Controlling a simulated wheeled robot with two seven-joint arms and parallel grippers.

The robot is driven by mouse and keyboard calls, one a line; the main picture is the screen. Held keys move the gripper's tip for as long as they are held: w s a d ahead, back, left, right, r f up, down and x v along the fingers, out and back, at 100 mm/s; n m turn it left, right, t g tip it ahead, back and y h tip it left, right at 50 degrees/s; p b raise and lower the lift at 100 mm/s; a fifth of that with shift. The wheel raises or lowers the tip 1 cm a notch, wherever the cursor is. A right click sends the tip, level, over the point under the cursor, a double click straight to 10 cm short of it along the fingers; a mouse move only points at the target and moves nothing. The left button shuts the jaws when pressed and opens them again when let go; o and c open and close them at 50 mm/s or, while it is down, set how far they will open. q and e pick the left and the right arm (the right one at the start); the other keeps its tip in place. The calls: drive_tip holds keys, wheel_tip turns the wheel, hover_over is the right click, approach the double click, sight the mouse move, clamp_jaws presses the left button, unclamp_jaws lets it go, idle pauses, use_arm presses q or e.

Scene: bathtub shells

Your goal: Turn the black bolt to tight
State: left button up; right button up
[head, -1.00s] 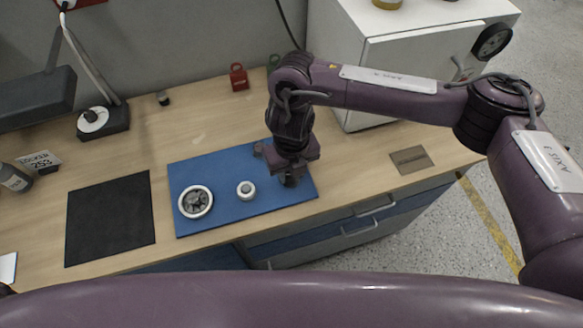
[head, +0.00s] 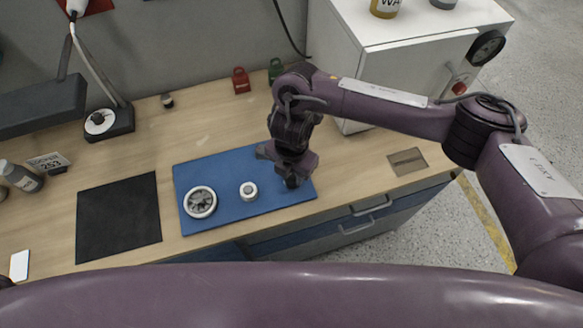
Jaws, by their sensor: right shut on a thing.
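My right gripper (head: 292,178) points down at the right part of the blue mat (head: 225,167). It is shut on a small dark thing (head: 292,183) at the mat, which I take to be the black bolt. The gripper hides most of it, so its head and how far it is turned do not show. To its left on the mat stand a small white and grey round knob (head: 249,191) and a white ring with a dark spoked middle (head: 200,202). Both are apart from the gripper. My left gripper is not in view.
A black mat (head: 118,217) lies left of the blue one. A red padlock (head: 241,80) and a green one (head: 276,70) stand at the back. A white cabinet (head: 385,70) is behind my right arm. A brown plate (head: 407,161) lies at the right.

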sight(292, 175)
drive_tip(key=m+p, duration=0.1)
drive_tip(key=m, duration=0.1)
drive_tip(key=m+p, duration=0.1)
drive_tip(key=m, duration=0.1)
drive_tip(key=shift+w+r+m+p, duration=0.15)
drive_tip(key=shift+r+m+p, duration=0.05)
drive_tip(key=shift+m+p, duration=0.2)
idle(0.4)
drive_tip(key=o, duration=1)
drive_tip(key=shift+f, duration=0.15)
drive_tip(key=shift+c, duration=0.2)
drive_tip(key=shift+r+p, duration=0.45)
drive_tip(key=shift+r, duration=3.5)
